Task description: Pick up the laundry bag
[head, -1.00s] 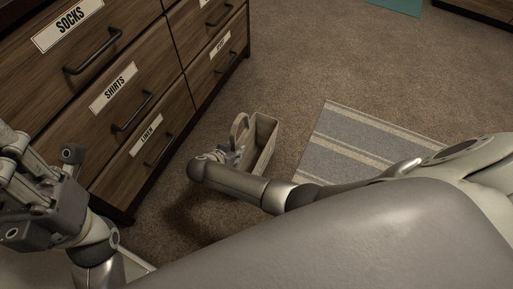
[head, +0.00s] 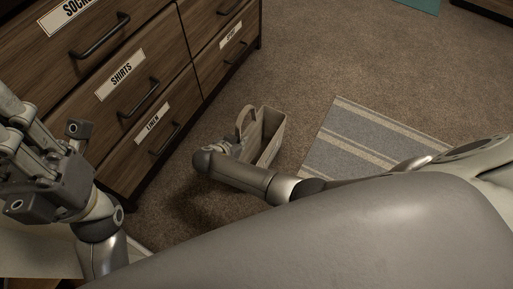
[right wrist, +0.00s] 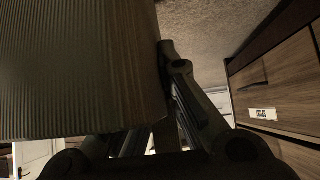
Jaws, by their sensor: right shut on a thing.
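The laundry bag (head: 270,139) is a beige open-topped bag with a looped handle, upright and low beside the dresser in the head view. In the right wrist view its ribbed side (right wrist: 75,70) fills the upper left. My right gripper (head: 238,149) is at the bag's near left side, shut on it; the arm hides most of the fingers. A dark finger (right wrist: 180,85) lies against the bag in the wrist view. My left gripper (head: 22,130) is at the left edge, away from the bag; its fingers are partly cut off.
A wooden dresser (head: 165,95) with labelled drawers stands left of the bag. A striped grey rug (head: 350,140) lies to the right. Brown carpet (head: 330,60) is open beyond the bag. A teal mat (head: 420,5) lies at the far top.

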